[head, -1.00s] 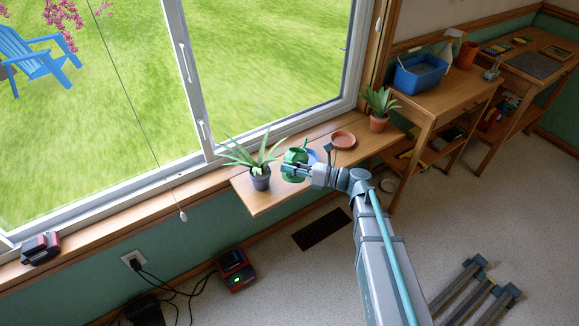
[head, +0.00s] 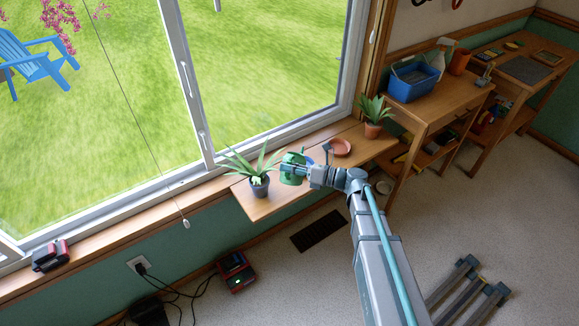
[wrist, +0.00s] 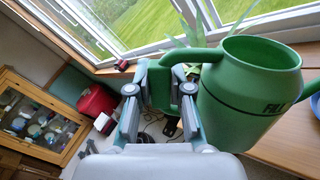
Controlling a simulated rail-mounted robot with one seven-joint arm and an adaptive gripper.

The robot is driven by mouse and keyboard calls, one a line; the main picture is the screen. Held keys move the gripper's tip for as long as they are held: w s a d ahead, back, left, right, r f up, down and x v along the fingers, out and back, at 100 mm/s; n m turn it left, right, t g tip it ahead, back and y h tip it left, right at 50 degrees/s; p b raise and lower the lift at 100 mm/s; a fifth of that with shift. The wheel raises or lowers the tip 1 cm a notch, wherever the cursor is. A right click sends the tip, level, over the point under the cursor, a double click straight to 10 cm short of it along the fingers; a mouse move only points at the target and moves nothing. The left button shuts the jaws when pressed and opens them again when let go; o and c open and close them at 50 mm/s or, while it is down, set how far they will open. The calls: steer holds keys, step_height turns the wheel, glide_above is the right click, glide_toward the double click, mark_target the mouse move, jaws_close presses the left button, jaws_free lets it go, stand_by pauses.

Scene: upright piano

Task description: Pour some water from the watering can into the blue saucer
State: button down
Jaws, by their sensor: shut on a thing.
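The green watering can (head: 292,168) is at the window shelf in the head view, close to the potted plant. In the wrist view the can (wrist: 245,90) fills the right side, with its open top and a fill mark showing. My gripper (wrist: 160,92) is shut on its handle; in the head view my gripper (head: 300,171) reaches it from the right. The blue saucer (head: 309,159) shows partly behind the can and gripper; a blue edge (wrist: 314,104) shows at the right of the wrist view. I cannot tell whether the can touches the shelf. No water stream is visible.
A spiky plant in a dark pot (head: 259,187) stands left of the can. A terracotta saucer (head: 341,147) and another potted plant (head: 373,122) stand to the right on the shelf (head: 262,208). The window (head: 270,75) is behind. A blue tub (head: 413,82) sits on a desk.

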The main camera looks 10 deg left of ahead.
mark_target(290, 160)
steer(key=shift+w+r+p, duration=0.2)
steer(key=shift+r+p, duration=0.4)
steer(key=shift+p, duration=0.45)
steer(key=shift+w+r+m+p, duration=0.1)
steer(key=shift+m+p, duration=0.25)
steer(key=shift+m, duration=0.05)
steer(key=shift+r+p, duration=0.1)
steer(key=shift+p, duration=0.35)
steer(key=shift+w+d+r+m+p, duration=0.1)
steer(key=shift+w+r+m+p, duration=0.4)
steer(key=shift+p, duration=0.7)
steer(key=shift+s+r+p, duration=0.1)
steer(key=shift+p, duration=0.2)
steer(key=shift+w+r+p, duration=0.4)
steer(key=shift+r+p, duration=0.2)
steer(key=shift+p, duration=0.65)
steer(key=shift+f+m, duration=0.1)
steer(key=shift+m, duration=0.2)
